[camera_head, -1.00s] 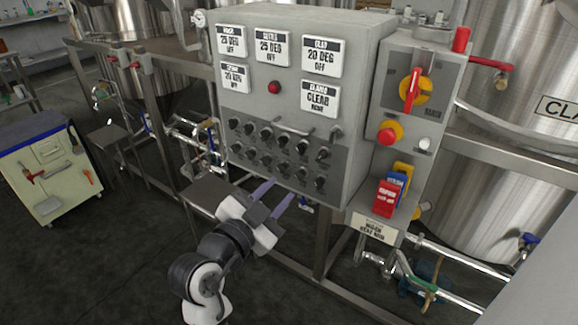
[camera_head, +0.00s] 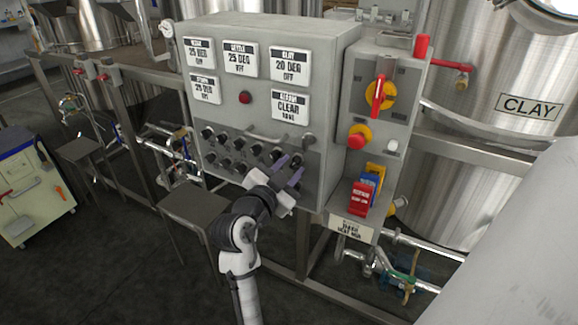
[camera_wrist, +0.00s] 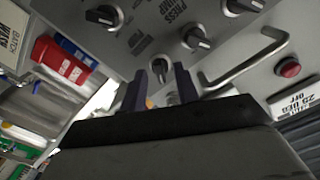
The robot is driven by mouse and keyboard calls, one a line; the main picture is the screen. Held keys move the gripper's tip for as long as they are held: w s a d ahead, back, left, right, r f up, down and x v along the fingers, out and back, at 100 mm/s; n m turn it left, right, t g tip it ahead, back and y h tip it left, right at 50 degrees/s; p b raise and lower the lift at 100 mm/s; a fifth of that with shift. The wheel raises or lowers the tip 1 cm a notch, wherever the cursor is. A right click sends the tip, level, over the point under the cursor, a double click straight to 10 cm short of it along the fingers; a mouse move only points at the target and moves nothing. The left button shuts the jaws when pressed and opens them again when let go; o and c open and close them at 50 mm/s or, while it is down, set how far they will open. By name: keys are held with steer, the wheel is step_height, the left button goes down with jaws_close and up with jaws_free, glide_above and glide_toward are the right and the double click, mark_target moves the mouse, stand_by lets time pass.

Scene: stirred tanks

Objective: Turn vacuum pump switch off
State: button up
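Two rows of black rotary switches (camera_head: 230,152) sit on the lower dark strip of the grey control panel (camera_head: 330,75). I cannot read which one is the vacuum pump switch. My gripper (camera_head: 289,167) is at the right end of the lower row, its two purple fingers apart, hiding some switches. In the wrist view the fingers (camera_wrist: 160,82) are open, with a black knob (camera_wrist: 159,66) showing between their tips; I cannot tell if they touch it. Other knobs (camera_wrist: 103,16) and (camera_wrist: 196,39) show nearby, with white pointer marks.
A metal bar handle (camera_wrist: 255,62) stands out from the panel close to my fingers. To the right are a red-and-yellow rotary switch (camera_head: 378,95), a red stop button (camera_head: 359,136) and red and blue tags (camera_head: 362,196). A small metal shelf (camera_head: 193,205) sits below left.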

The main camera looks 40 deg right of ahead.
steer(key=shift+d, duration=0.1)
jaws_close()
steer(key=shift+n, duration=0.3)
steer(key=n+p, duration=0.1)
steer(key=n, duration=0.4)
steer(key=n+p, duration=0.3)
steer(key=n, duration=0.3)
stand_by(0.4)
steer(key=shift+n, duration=0.3)
jaws_free()
